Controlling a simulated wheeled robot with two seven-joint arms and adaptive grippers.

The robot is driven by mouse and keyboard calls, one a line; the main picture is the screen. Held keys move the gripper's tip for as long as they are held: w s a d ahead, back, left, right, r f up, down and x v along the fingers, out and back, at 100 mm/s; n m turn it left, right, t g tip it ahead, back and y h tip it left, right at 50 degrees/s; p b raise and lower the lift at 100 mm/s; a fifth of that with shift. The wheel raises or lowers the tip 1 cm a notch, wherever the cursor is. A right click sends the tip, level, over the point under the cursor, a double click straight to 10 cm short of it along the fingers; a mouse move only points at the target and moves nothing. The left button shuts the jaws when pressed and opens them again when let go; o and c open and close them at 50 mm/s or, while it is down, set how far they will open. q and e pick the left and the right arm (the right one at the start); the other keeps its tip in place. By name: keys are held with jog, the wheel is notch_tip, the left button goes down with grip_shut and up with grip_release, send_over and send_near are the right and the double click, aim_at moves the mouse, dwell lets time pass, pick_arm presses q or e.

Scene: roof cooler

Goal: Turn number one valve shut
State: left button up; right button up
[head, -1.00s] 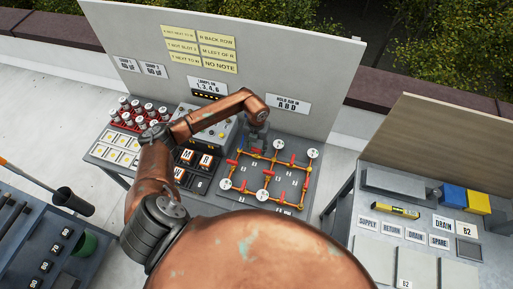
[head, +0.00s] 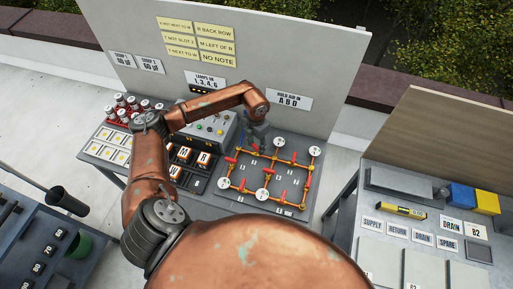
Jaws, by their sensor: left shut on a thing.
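The valve board (head: 278,203) lies on the bench, with an orange pipe loop, several red valve handles and white round gauges. My left gripper (head: 256,143) reaches down from above at the board's far left corner. It is shut on a valve handle there, which the fingers mostly hide. The number on that valve is too small to read. Other red handles show, such as one on the upper pipe (head: 291,158) and one at the left (head: 231,160). My right gripper is out of view.
A grey panel with lamps and buttons (head: 207,126) stands left of the board, close under my left arm. Red-and-white capped items (head: 122,110) stand farther left. A second bench at right holds a yellow level (head: 400,209) and label plates. A backboard (head: 290,60) rises behind.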

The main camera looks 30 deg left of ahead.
pick_arm(q)
jog(key=m+b, duration=0.2)
jog(key=m, duration=0.1)
jog(key=shift+f, duration=0.15)
jog(key=m+b, duration=0.3)
jog(key=shift+m, duration=0.3)
jog(key=m+b, duration=0.2)
jog(key=m, duration=0.1)
jog(key=shift+m+b, duration=0.3)
jog(key=shift+m, duration=0.4)
jog(key=shift+r, duration=0.2)
jog(key=o, duration=1.2)
jog(key=shift+c, duration=0.2)
